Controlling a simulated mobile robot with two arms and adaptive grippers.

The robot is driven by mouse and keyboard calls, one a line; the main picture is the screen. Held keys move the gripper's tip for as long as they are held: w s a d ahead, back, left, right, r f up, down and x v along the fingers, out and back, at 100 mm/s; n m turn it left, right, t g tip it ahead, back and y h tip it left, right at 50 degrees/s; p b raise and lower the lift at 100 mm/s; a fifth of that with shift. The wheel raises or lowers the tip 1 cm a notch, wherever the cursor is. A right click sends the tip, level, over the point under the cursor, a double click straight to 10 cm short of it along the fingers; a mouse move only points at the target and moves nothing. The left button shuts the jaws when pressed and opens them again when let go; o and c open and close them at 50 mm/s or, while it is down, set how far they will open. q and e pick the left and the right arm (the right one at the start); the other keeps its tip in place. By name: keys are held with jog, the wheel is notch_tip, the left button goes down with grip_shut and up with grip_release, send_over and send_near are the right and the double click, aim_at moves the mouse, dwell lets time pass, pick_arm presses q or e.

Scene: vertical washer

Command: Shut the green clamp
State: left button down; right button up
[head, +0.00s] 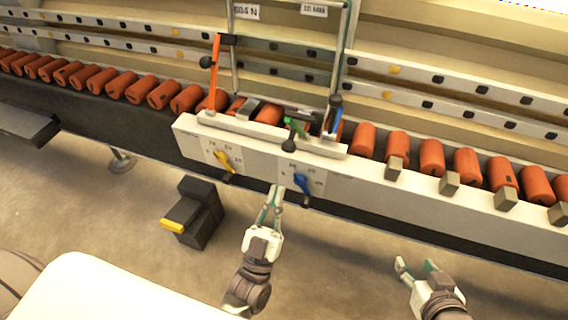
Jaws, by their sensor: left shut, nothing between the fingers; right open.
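The green clamp (296,127) is a small handle on top of the white machine block in the head view, among the orange cylinders. It is tilted, and a dark round knob (289,144) sits just below it. I cannot tell how far it is closed. My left gripper (277,190) is shut and empty. It points up at the front face of the white block, lower in the picture than the clamp and apart from it. My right gripper (416,263) is open and empty, well to the lower right, over the floor.
A yellow lever (223,160) and a blue lever (302,183) are on the block's front face; the blue one is close to my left gripper. An upright orange handle (214,72) and metal frame posts rise around the clamp. A dark box (196,213) stands on the floor.

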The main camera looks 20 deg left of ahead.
pick_arm(q)
jog(key=x, duration=0.6)
jog(key=shift+w+r, duration=0.15)
jog(key=shift+w, duration=0.05)
pick_arm(e)
jog(key=shift+w+a+r+t, duration=0.2)
jog(key=shift+w+r+t, duration=0.2)
jog(key=shift+w+r, duration=0.1)
pick_arm(q)
jog(key=shift+a+r, duration=0.1)
pick_arm(e)
jog(key=shift+s+d, duration=0.1)
